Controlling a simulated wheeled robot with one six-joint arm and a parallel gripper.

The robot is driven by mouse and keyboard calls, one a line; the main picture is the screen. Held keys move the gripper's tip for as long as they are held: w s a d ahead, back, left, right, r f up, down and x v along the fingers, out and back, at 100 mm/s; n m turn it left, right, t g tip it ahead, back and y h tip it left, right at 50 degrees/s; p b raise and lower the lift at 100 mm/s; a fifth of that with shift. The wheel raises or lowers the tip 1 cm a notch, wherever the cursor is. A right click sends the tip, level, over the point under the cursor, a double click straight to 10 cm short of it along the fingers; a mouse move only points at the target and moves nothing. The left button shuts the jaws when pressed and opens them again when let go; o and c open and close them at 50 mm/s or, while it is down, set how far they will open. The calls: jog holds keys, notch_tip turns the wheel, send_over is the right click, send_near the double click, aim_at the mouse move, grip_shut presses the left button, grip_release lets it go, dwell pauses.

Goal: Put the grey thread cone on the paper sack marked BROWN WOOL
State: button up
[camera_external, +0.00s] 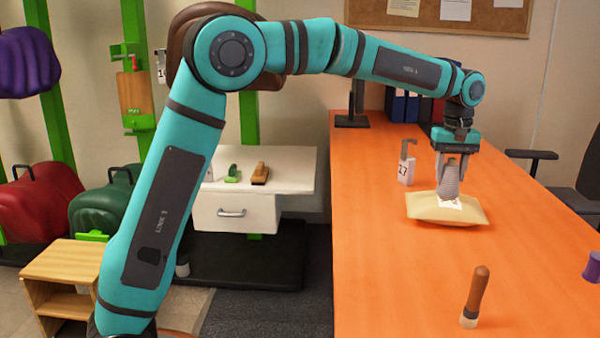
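The grey thread cone (449,182) is upright above the paper sack, its lower end at the sack's white label. I cannot tell for sure whether it rests on the sack or is just above it. My gripper (452,165) points down with its fingers around the upper part of the cone, and looks shut on it. The paper sack (425,207) is a tan, pillow-shaped bag lying flat on the orange table (390,270). Its label is partly covered by the cone and the writing cannot be read.
A brush with a brown wooden handle (476,293) stands near the front, and a purple spool (592,267) is at the right edge. Binders (397,106) stand at the back. The table's middle is clear.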

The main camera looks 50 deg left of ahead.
jog(key=o, duration=0.4)
jog(key=shift+o, duration=0.2)
notch_tip(320, 180, up, 12)
jog(key=shift+f, duration=0.1)
jog(key=shift+r, duration=0.25)
